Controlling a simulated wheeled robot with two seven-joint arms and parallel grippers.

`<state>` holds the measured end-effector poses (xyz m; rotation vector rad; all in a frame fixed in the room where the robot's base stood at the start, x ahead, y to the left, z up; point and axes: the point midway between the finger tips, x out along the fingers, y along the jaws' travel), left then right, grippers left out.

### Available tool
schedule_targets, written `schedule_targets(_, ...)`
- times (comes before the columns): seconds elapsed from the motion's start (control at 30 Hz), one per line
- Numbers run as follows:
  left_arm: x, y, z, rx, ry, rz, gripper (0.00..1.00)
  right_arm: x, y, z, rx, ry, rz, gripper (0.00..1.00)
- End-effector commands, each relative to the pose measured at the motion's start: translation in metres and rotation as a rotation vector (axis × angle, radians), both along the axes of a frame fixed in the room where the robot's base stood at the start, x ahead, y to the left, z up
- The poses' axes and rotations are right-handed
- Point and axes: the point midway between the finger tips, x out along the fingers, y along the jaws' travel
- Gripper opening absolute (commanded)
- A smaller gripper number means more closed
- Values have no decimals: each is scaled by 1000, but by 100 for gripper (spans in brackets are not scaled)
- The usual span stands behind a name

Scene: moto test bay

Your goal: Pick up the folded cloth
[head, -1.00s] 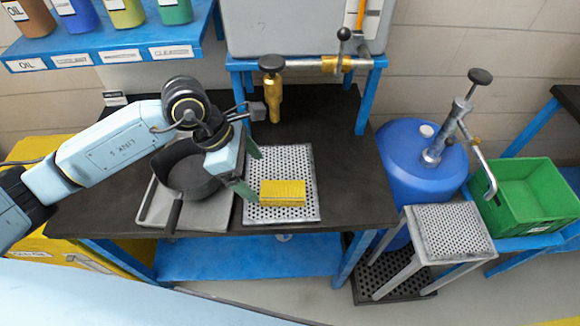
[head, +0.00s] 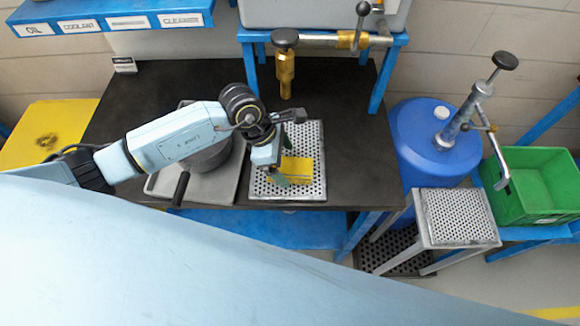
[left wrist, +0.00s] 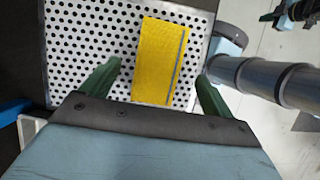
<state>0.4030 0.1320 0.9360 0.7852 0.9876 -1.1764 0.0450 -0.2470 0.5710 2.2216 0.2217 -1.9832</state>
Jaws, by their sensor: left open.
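The folded cloth is a yellow rectangle (head: 299,167) lying on a perforated metal tray (head: 312,134) at the front of the dark bench. In the left wrist view the cloth (left wrist: 158,60) lies ahead of the fingertips and between their lines, with the tray's holes (left wrist: 85,40) around it. My left gripper (head: 279,168) is open and empty, over the left part of the cloth in the head view. Its two green fingers also show in the left wrist view (left wrist: 155,80), one on each side of the cloth. The gap between fingers and cloth is hard to judge.
A dark pan (head: 208,158) on a grey tray (head: 223,188) stands left of the perforated tray, partly behind my arm. A brass tap (head: 286,75) hangs behind. A blue drum (head: 418,130), a perforated stool (head: 455,217) and a green crate (head: 530,190) stand to the right.

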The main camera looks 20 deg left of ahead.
Motion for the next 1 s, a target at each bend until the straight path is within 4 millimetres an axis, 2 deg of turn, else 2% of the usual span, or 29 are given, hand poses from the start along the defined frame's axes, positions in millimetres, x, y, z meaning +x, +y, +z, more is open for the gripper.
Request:
schedule_targets(0.13, 1, -7, -18, -1, 3, 1, 87, -4, 0, 1, 1, 6, 0, 0)
schedule_targets(0.43, 2, -9, -22, 0, -1, 0, 87, -17, 0, 1, -2, 27, 0, 0)
schedule_targets(0.8, 2, -9, -21, 0, 0, 0, 39, -16, -1, 1, -2, 26, 0, 0)
schedule_targets(1.0, 2, -9, -21, 0, -1, 0, 39, -14, -1, 1, -2, 23, 0, 0)
